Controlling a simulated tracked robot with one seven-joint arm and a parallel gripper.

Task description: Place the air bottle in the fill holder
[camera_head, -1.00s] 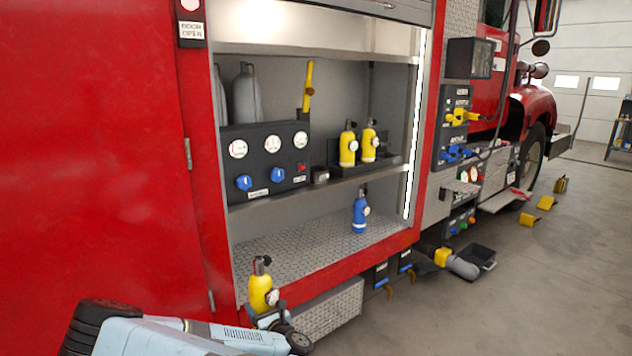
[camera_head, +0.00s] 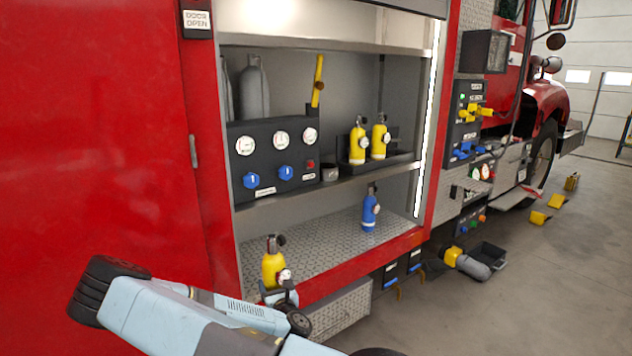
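A yellow air bottle (camera_head: 273,268) with a dark valve and a white gauge is upright at the front left of the open compartment. My gripper (camera_head: 284,294) is at the bottle's lower part and appears shut on it; the fingers are partly hidden. Two more yellow bottles (camera_head: 357,148) (camera_head: 379,141) stand in a black rack (camera_head: 405,160) on the upper shelf. A blue bottle (camera_head: 370,212) stands on the lower tread-plate floor. I cannot tell for certain which part is the fill holder; a small dark cup-like box (camera_head: 330,173) sits left of the rack.
A black gauge panel (camera_head: 270,185) with blue knobs stands left on the shelf, below grey cylinders (camera_head: 254,88). The shelf edge (camera_head: 330,186) overhangs the lower floor (camera_head: 315,245). The red door frame (camera_head: 205,160) bounds the opening at left. The floor's middle is clear.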

